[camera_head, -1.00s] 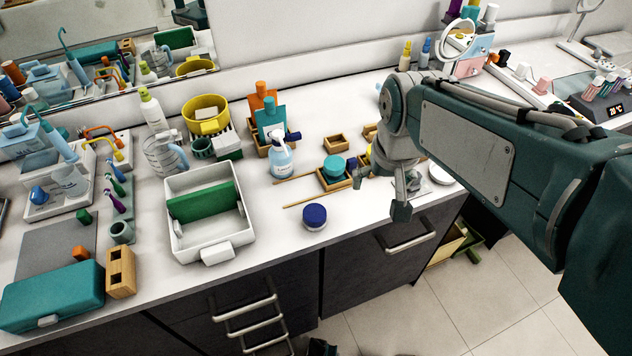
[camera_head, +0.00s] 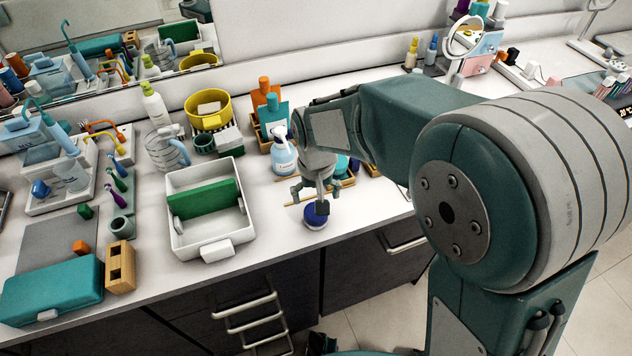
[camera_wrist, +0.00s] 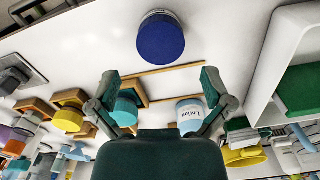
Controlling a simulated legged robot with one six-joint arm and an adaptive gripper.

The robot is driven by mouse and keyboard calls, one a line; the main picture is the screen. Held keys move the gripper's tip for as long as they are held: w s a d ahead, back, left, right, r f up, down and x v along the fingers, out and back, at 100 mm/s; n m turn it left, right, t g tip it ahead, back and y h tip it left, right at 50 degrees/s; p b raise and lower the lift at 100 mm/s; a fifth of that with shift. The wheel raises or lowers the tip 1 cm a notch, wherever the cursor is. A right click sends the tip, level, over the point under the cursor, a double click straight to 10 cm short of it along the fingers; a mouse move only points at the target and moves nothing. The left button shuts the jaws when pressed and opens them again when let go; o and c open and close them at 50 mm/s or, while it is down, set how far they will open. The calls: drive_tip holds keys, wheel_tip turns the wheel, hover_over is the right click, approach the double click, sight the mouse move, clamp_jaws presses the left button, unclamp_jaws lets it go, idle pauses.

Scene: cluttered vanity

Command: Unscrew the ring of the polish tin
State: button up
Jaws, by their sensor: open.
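A round tin (camera_head: 315,220) with a dark blue top stands on the white counter near its front edge, left of my arm. It looks like the polish tin, though no label is readable. It also shows in the wrist view (camera_wrist: 161,38), top centre, with a pale band at its rim. My gripper (camera_head: 311,199) hangs just above and behind it, hiding part of its top in the head view. My gripper also shows in the wrist view (camera_wrist: 160,85), fingers spread, with nothing between the fingertips. I cannot tell whether a finger touches the tin.
A lotion bottle (camera_head: 283,156) stands behind my gripper. A teal jar (camera_wrist: 125,109) in a wooden box and thin wooden sticks (camera_wrist: 163,70) lie close by. A white bin (camera_head: 176,233) with a green divider stands left. Bare counter lies between bin and tin.

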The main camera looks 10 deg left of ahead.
wheel_tip(320, 180, down, 4)
drive_tip(key=shift+a, duration=0.15)
drive_tip(key=shift+f, duration=0.55)
drive_tip(key=c, duration=1.2)
drive_tip(key=shift+o, duration=0.2)
drive_tip(key=n, duration=0.3)
drive_tip(key=shift+n, duration=0.3)
drive_tip(key=shift+s+n, duration=0.1)
drive_tip(key=shift+n, duration=0.4)
